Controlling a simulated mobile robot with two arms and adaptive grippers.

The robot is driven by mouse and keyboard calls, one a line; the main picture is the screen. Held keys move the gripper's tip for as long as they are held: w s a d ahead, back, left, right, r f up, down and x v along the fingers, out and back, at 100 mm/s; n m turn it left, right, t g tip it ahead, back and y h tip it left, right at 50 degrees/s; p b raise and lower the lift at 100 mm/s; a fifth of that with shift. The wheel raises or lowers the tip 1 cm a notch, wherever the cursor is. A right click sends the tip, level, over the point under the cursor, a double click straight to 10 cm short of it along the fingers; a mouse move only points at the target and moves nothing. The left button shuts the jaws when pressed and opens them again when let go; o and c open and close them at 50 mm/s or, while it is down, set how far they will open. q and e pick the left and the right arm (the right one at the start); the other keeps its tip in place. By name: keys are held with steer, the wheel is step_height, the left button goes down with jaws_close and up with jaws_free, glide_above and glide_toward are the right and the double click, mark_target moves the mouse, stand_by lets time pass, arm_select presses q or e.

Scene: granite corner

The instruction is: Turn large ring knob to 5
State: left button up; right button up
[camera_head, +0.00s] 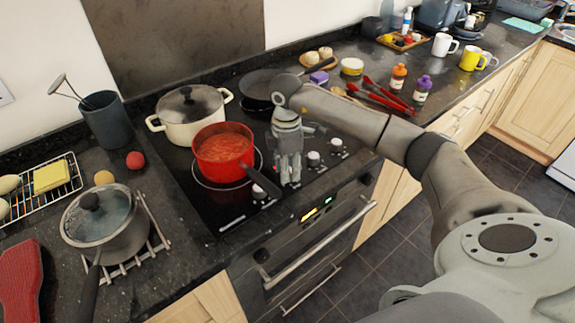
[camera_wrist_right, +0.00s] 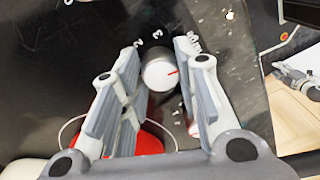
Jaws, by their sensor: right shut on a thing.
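My right gripper (camera_head: 291,178) reaches down to the front control strip of the black hob (camera_head: 222,213). In the right wrist view, its two fingers stand on either side of a pale round knob (camera_wrist_right: 158,75), shut on it. The knob has a red mark that points to the right in that view. Printed numerals show around it; a 2 and a 3 are readable at its upper left. In the head view the fingers hide this knob. Other knobs (camera_head: 314,158) sit along the strip to its right. My left gripper is not in view.
A red pot (camera_head: 224,147) of sauce stands close left of the gripper, its dark handle (camera_head: 262,183) pointing toward the hob's front edge. A cream lidded pot (camera_head: 190,112) and a dark pan (camera_head: 262,86) stand behind. The oven handle (camera_head: 318,243) runs below.

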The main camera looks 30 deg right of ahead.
steer(key=shift+w+r+m, duration=0.1)
steer(key=shift+r+m, duration=0.05)
steer(key=shift+m, duration=0.65)
steer(key=shift+d, duration=0.1)
steer(key=o, duration=1)
steer(key=r, duration=1.1)
steer(key=shift+w+d+r, duration=0.1)
steer(key=shift+w+r, duration=0.1)
steer(key=shift+r, duration=0.2)
